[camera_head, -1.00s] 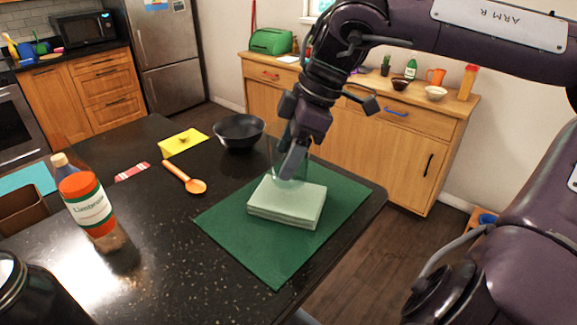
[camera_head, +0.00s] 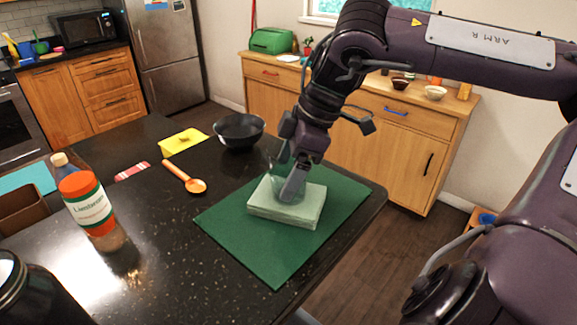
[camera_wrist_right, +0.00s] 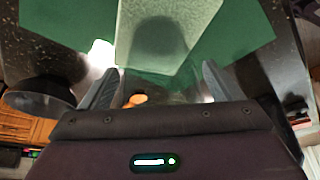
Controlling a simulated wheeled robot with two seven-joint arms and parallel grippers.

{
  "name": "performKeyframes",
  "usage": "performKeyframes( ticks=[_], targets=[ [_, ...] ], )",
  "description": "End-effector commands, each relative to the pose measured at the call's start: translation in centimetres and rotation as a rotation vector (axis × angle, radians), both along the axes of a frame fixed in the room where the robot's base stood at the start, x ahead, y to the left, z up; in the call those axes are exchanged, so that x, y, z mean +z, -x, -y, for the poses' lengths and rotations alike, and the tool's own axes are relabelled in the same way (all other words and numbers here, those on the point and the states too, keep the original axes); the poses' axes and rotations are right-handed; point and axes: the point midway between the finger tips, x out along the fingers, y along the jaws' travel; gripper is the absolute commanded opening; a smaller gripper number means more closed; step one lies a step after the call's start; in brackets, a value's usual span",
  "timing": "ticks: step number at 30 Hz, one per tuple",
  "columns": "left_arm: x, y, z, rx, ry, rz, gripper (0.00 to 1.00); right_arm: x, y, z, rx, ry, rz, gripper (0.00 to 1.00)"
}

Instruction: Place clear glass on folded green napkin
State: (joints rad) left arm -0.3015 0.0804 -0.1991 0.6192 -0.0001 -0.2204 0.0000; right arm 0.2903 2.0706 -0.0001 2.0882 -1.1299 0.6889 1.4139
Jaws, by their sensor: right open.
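The folded green napkin (camera_head: 308,200), a pale green stack, lies on a dark green mat (camera_head: 265,250) on the black counter. The clear glass (camera_head: 273,184) is very faint; it appears to stand upright on the left and back part of the napkin. My right gripper (camera_head: 290,192) points down at the glass over the napkin. Its two fingers are apart in the right wrist view (camera_wrist_right: 160,82), with the napkin (camera_wrist_right: 170,22) beyond them. The glass is hard to make out there, so contact with the fingers cannot be told. My left gripper is not in view.
A black bowl (camera_head: 239,131) stands behind the mat, near the right arm. The front middle of the counter is clear.

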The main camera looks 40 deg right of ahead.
Motion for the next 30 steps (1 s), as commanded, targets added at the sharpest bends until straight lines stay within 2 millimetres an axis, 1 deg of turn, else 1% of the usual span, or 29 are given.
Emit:
performKeyframes(
  ticks=[4, 7, 15, 18, 21, 25, 30],
  targets=[
    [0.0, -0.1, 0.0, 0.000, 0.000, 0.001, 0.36, 0.6, 0.1, 0.1, -0.001, 0.001, 0.001, 0.85],
    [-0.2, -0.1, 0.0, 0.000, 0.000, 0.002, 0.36, 1.8, 0.4, 0.6, -0.002, 0.002, 0.003, 0.85],
    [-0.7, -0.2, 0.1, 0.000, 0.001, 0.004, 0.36, 7.2, 1.8, 2.3, -0.004, 0.001, 0.004, 0.85],
    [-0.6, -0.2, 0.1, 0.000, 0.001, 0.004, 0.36, 8.9, 2.3, 2.9, -0.005, 0.002, 0.003, 0.85],
    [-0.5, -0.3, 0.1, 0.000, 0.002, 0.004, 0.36, 10.2, 2.6, 3.3, -0.004, 0.002, 0.001, 0.85],
    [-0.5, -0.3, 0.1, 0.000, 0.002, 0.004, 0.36, 11.1, 2.9, 3.5, -0.003, 0.000, 0.000, 0.85],
    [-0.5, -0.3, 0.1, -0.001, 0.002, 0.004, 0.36, 11.3, 3.0, 3.6, -0.001, -0.001, 0.000, 0.85]
  ],
)
